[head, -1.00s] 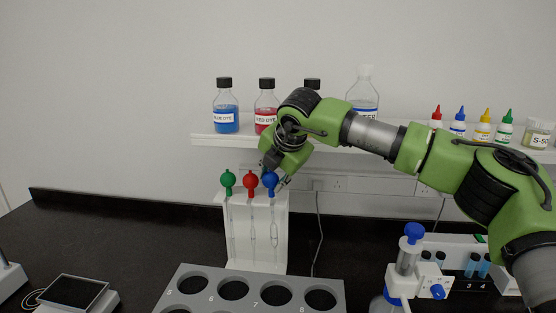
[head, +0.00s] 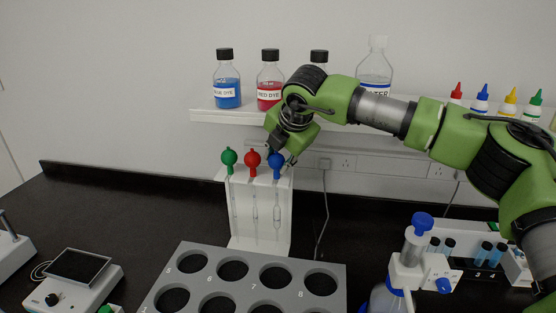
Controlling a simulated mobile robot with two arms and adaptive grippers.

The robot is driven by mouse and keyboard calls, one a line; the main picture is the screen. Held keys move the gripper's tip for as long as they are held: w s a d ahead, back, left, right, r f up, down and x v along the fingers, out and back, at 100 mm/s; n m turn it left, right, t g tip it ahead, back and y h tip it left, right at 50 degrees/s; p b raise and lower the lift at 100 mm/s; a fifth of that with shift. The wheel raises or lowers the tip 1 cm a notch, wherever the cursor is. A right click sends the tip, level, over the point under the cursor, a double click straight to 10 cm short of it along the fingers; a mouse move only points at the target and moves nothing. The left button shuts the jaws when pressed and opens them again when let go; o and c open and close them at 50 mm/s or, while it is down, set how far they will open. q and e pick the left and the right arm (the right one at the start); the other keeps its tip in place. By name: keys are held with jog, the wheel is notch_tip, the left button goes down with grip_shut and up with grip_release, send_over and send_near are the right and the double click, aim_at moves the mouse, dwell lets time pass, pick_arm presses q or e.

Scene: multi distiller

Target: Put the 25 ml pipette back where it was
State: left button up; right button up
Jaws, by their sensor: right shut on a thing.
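Three pipettes with green (head: 229,157), red (head: 252,158) and blue (head: 276,166) bulbs hang upright, side by side, in a white rack (head: 240,236) on the black bench. My right gripper (head: 283,160) is at the top right of the rack, shut on the blue-bulbed pipette at its bulb. That pipette's glass stem hangs down in front of the rack's back panel. Volume marks are too small to read, so I cannot tell which is 25 ml. The fingertips are partly hidden beside the bulb. My left gripper is not in view.
A grey block with numbered round holes (head: 210,283) lies in front of the rack. A wall shelf (head: 215,116) with bottles is behind my right arm. A bottle-top dispenser (head: 408,265) stands at right, a balance (head: 75,275) at left. Bench left of the rack is clear.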

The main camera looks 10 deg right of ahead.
jog(key=o, duration=0.4)
jog(key=shift+r+p, duration=0.45)
jog(key=shift+p, duration=0.25)
jog(key=shift+s+r, duration=0.1)
jog(key=shift+r, duration=0.05)
pick_arm(q)
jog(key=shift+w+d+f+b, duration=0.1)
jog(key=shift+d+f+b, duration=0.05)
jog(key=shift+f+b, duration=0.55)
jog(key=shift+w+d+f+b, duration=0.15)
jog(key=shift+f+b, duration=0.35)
jog(key=shift+b, duration=0.4)
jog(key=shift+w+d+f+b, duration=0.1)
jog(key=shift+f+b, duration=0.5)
jog(key=shift+b, duration=0.2)
pick_arm(e)
jog(key=v, duration=1.1)
jog(key=shift+r, duration=0.2)
jog(key=shift+s+f, duration=0.1)
jog(key=shift+s, duration=0.05)
